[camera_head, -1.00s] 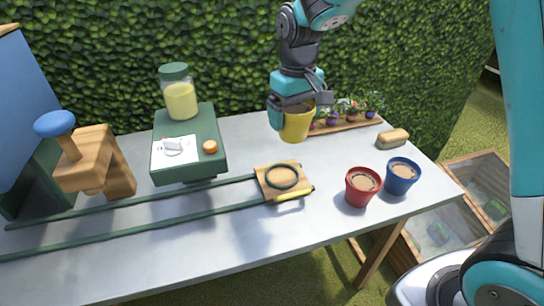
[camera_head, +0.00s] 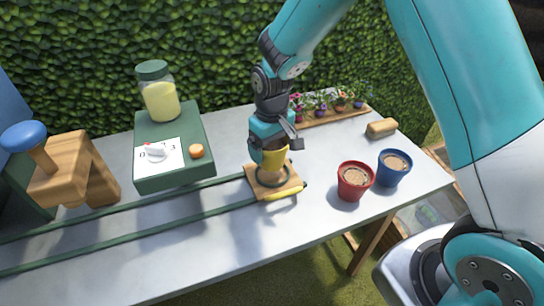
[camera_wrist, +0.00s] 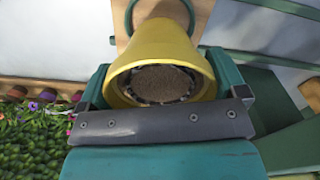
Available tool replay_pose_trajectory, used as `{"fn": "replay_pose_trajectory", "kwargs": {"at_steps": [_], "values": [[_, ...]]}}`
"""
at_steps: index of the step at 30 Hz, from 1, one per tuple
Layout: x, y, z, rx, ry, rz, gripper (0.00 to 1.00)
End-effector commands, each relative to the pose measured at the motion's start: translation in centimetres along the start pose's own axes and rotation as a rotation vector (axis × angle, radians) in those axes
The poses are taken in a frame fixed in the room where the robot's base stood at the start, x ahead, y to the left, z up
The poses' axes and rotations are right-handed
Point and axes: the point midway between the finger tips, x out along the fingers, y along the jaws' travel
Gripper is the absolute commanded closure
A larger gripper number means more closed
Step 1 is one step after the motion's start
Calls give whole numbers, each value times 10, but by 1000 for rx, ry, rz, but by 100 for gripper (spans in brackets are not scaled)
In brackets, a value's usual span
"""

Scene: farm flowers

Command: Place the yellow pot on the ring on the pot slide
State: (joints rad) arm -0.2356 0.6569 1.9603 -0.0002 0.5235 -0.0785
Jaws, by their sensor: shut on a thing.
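The yellow pot (camera_head: 278,160) is full of dark soil and looks upright in the head view. My gripper (camera_head: 275,146) is shut on it, with a finger on either side of the pot in the wrist view (camera_wrist: 158,68). The pot is over the pot slide (camera_head: 294,187), a wooden board on green rails. The dark green ring (camera_head: 273,183) on the slide shows just below the pot, partly hidden by it. I cannot tell whether the pot touches the ring.
A red pot (camera_head: 354,184) and a blue pot (camera_head: 394,168) stand to the right of the slide. A brush-like block (camera_head: 381,128) and a flower tray (camera_head: 335,118) are behind. A green dispenser (camera_head: 174,180) with a jar stands left, near a wooden stamp stand (camera_head: 75,175).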

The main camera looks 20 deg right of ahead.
Motion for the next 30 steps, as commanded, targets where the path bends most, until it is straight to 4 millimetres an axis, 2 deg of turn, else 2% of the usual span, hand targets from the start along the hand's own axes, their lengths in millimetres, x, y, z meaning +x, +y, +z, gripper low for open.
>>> {"fn": "replay_pose_trajectory", "kwargs": {"at_steps": [10,20,21,22,30], "values": [[39,0,0,0,-1,0,41],[43,0,0,0,1,0,41],[43,0,0,0,0,0,7],[43,0,0,0,0,0,0],[40,0,0,0,0,0,0]]}}
